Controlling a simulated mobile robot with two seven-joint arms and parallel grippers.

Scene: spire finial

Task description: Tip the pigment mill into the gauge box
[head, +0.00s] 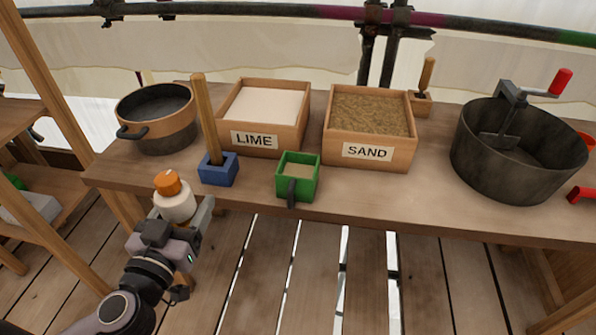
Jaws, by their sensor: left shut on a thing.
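The pigment mill, a white body with an orange top (174,200), is in my left gripper (181,217) in front of the bench's front edge at left. The left gripper is shut on it. The mill looks roughly upright, with its orange top upward. The gauge box looks to be the small green open box (298,178) with a dark handle toward the front. It stands near the bench's front edge, to the right of the mill and apart from it. Sand-coloured material shows inside it. My right gripper is not in view.
On the bench (400,205), a blue block with a wooden post (217,168) stands between mill and green box. Behind are the LIME box (281,139), SAND box (378,153) and a round pan (164,137). A large dark mixing tub (487,178) stands at right.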

